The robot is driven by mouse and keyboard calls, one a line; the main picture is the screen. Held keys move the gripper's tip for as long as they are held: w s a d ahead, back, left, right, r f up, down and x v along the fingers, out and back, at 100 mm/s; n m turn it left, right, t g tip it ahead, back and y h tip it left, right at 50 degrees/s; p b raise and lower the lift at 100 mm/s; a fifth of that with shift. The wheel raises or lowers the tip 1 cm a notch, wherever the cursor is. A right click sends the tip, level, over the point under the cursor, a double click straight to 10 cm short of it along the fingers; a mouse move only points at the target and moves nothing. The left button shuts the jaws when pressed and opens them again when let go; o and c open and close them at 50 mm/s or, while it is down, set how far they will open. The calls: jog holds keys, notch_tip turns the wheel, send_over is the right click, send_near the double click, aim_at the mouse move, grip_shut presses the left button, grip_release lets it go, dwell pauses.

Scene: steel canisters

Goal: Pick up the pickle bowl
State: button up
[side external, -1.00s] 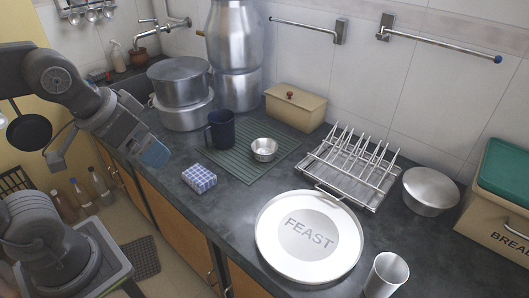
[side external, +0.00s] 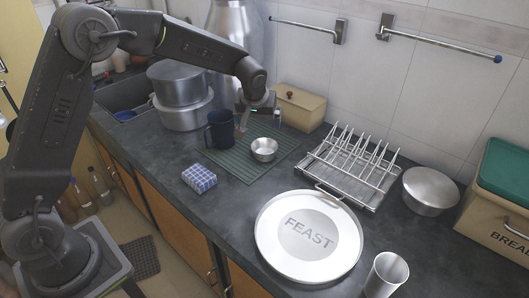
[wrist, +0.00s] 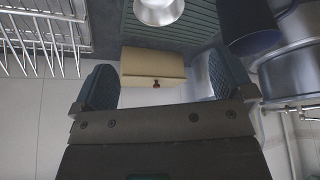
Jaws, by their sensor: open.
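The pickle bowl appears to be the small steel bowl (side external: 264,149), upright on the green ribbed mat (side external: 235,165). Its lower part also shows at the top edge of the wrist view (wrist: 158,12). My gripper (side external: 259,120) is open and empty. It hangs above the back of the mat, behind and above the bowl, apart from it. In the wrist view its two blue-padded fingers (wrist: 158,82) stand wide apart with nothing between them but background.
A dark blue mug (side external: 220,130) stands just left of the bowl. A tan box (side external: 300,108) is close behind my gripper. Steel pots (side external: 180,95), a checked block (side external: 199,179), a dish rack (side external: 350,160) and a FEAST plate (side external: 275,250) surround the mat.

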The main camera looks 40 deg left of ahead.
send_near(265, 148)
jog(key=shift+s+d+f+n, duration=0.3)
jog(key=shift+d+f, duration=0.35)
jog(key=shift+s+x, duration=0.2)
jog(key=shift+x, duration=2.6)
jog(key=shift+a, duration=0.15)
jog(key=shift+c, duration=0.5)
jog(key=c, duration=0.7)
